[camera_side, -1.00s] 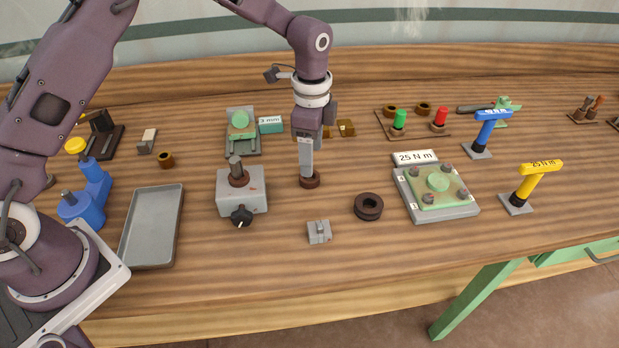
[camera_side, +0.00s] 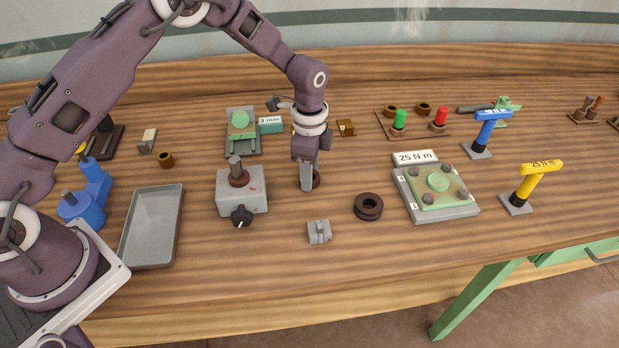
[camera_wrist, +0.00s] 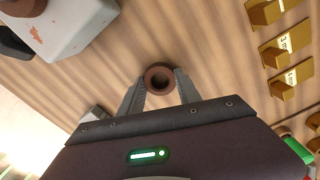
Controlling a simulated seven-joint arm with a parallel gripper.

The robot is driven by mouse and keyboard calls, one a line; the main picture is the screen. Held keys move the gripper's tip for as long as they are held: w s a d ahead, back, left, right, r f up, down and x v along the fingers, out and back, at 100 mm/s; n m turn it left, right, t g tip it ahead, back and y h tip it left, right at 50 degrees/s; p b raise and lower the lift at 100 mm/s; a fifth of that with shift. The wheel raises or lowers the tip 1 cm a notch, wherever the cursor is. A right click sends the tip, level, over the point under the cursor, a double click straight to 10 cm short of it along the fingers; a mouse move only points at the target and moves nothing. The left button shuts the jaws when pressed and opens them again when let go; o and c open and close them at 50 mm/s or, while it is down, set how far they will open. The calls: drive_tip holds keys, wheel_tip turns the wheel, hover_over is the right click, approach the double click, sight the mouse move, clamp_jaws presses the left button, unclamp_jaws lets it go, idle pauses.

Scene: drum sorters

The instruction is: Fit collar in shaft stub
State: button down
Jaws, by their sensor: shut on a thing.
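The collar is a small dark brown ring (camera_wrist: 159,78). In the side view it (camera_side: 316,180) stands low at the bench top, partly hidden behind a finger. My gripper (camera_wrist: 160,84) is shut on it, with one finger on each side, and it (camera_side: 309,183) points down in the side view. I cannot tell whether the collar touches the bench. The shaft stub (camera_side: 235,164) is a short upright dark pin on a grey block (camera_side: 228,197), left of my gripper. A brown ring surrounds its base. The block's corner also shows in the wrist view (camera_wrist: 80,22).
A black knob (camera_side: 241,215) is on the block's front. A thick dark ring (camera_side: 368,206) and a small grey clamp-like part (camera_side: 319,232) lie near my gripper. A grey tray (camera_side: 152,228) lies left. A green-topped plate fixture (camera_side: 438,185) stands right. The bench between block and gripper is clear.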

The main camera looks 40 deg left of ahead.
drive_tip(key=shift+r, duration=0.1)
wheel_tip(320, 180, up, 11)
wheel_tip(320, 180, up, 8)
drive_tip(key=n, duration=0.2)
hover_over(234, 160)
drive_tip(key=shift+f, duration=3)
drive_tip(key=shift+f, duration=2.75)
drive_tip(key=c, duration=0.8)
unclamp_jaws()
drive_tip(key=shift+w, duration=0.1)
drive_tip(key=shift+o, duration=0.2)
